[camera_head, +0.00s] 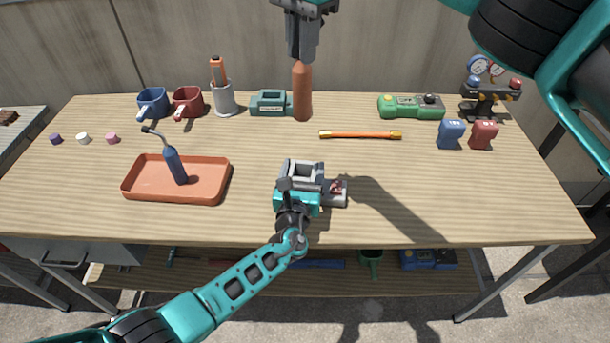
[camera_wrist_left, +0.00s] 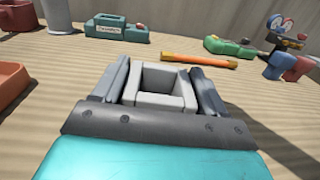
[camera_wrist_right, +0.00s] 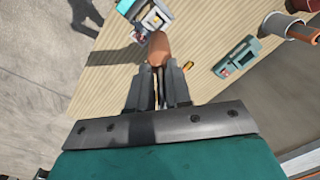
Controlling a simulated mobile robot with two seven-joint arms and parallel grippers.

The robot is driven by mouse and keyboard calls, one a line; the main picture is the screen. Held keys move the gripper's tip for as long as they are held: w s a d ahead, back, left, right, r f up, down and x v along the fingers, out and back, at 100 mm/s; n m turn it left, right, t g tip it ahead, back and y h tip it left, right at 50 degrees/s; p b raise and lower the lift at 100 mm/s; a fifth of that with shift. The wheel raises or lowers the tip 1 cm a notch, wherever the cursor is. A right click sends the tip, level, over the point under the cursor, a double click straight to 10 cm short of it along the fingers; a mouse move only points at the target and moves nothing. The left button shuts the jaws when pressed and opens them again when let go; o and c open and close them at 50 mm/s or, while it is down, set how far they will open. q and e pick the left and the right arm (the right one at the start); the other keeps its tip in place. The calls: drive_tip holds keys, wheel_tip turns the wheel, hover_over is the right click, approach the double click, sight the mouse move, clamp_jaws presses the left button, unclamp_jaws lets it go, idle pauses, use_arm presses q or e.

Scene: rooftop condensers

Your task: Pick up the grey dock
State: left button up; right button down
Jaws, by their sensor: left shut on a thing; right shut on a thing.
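The grey dock (camera_head: 304,168) is a small grey block with a square opening, at the front middle of the table. My left gripper (camera_head: 297,186) is shut on it from the front. In the left wrist view the dock (camera_wrist_left: 166,88) sits between the two fingers; I cannot tell whether it touches the table. My right gripper (camera_head: 301,58) is shut on the top of an orange-brown bottle (camera_head: 302,100) at the back of the table. The bottle stands upright and also shows in the right wrist view (camera_wrist_right: 159,48).
A teal dock-like device (camera_head: 268,103) is left of the bottle. An orange bar (camera_head: 360,134) lies behind and right of the grey dock. A green device (camera_head: 411,106) is back right. The table's front right is clear.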

sight(302, 103)
use_arm(q)
wheel_tip(302, 103, up, 9)
drive_tip(key=shift+f, duration=4.35)
drive_tip(key=shift+f, duration=0.35)
drive_tip(key=o, duration=1.4)
drive_tip(key=shift+f, duration=0.1)
drive_tip(key=c, duration=0.9)
use_arm(e)
drive_tip(key=shift+m, duration=0.4)
wheel_tip(302, 103, down, 11)
drive_tip(key=shift+f, duration=0.2)
